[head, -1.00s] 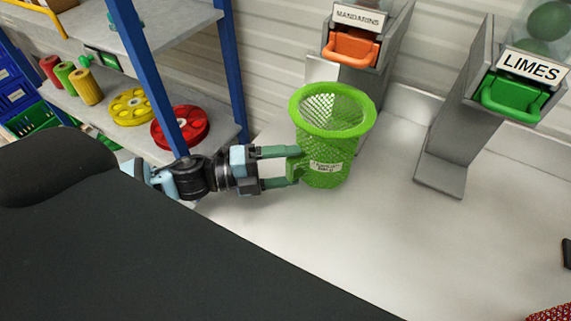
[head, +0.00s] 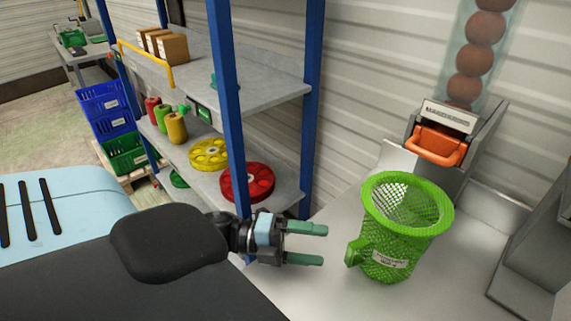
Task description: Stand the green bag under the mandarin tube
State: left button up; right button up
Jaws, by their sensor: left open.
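The green mesh bag (head: 392,262) stands upright on the pale table, its round rim open at the top and a white label on its side. A green tab sticks out at its left. The mandarin tube (head: 478,60) holds several brownish-orange balls above an orange-handled outlet (head: 436,146). The bag stands in front of this dispenser, to the lower left of the outlet in the picture. My left gripper (head: 322,245) is open and empty, to the left of the bag's tab with a gap between. My right gripper is not in view.
A blue-posted shelf (head: 228,120) with red and yellow discs stands close behind my left arm. Part of another grey dispenser stand (head: 535,240) is at the right edge. Bare tabletop (head: 345,205) lies around the bag.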

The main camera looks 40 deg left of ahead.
pick_arm(q)
jog(key=v, duration=0.3)
jog(key=shift+s+a, duration=0.2)
jog(key=shift+a, duration=0.15)
jog(key=shift+s+a, duration=0.4)
jog(key=shift+a, duration=0.15)
dwell(0.6)
